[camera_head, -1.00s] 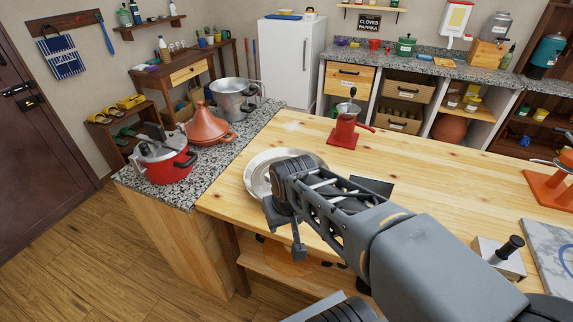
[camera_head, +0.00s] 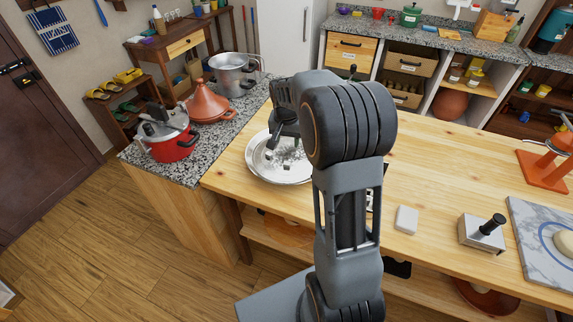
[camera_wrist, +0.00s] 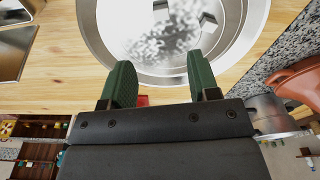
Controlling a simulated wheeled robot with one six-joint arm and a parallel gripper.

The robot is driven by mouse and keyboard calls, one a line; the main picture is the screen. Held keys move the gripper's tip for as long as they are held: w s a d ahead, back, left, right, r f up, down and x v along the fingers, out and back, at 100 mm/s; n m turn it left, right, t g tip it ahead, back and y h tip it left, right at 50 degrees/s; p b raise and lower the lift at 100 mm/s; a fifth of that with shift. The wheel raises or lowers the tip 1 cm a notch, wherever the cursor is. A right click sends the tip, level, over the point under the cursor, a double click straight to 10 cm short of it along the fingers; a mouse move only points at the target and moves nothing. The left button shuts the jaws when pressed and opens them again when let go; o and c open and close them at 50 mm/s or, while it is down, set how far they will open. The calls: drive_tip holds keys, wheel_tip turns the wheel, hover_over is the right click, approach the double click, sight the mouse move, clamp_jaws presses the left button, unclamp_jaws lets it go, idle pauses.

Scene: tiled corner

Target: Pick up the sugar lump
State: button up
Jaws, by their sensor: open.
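A round shiny metal dish (camera_head: 262,172) lies on the wooden worktop; its rim also shows in the wrist view (camera_wrist: 88,28). Small pale cube-like shapes sit in it, one of them (camera_head: 286,167) near its middle, with mottled grey reflections around. In the wrist view a pale block with a dark side (camera_wrist: 208,20) shows in the dish; I cannot tell surely which shape is the sugar lump and which a reflection. My gripper (camera_wrist: 162,80) is open, its green fingers apart with nothing held. In the head view my gripper (camera_head: 279,148) hangs over the dish, partly hiding it.
A white block (camera_head: 407,219) and a grey box with a black knob (camera_head: 482,233) stand on the worktop right of my arm. A marble board (camera_head: 545,242) is farther right. A tagine (camera_head: 209,105) and a red pot (camera_head: 172,145) stand on the granite counter at left.

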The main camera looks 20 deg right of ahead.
hover_over(287, 163)
drive_tip(key=f, duration=0.6)
drive_tip(key=shift+s+a+f+p, duration=0.1)
drive_tip(key=shift+s+p, duration=0.25)
drive_tip(key=shift+w+f+p, duration=0.15)
drive_tip(key=shift+f+p, duration=0.3)
drive_tip(key=shift+f, duration=0.85)
drive_tip(key=shift+w+f+p, duration=0.1)
drive_tip(key=shift+f+p, duration=0.3)
drive_tip(key=shift+f, duration=0.9)
drive_tip(key=c, duration=1)
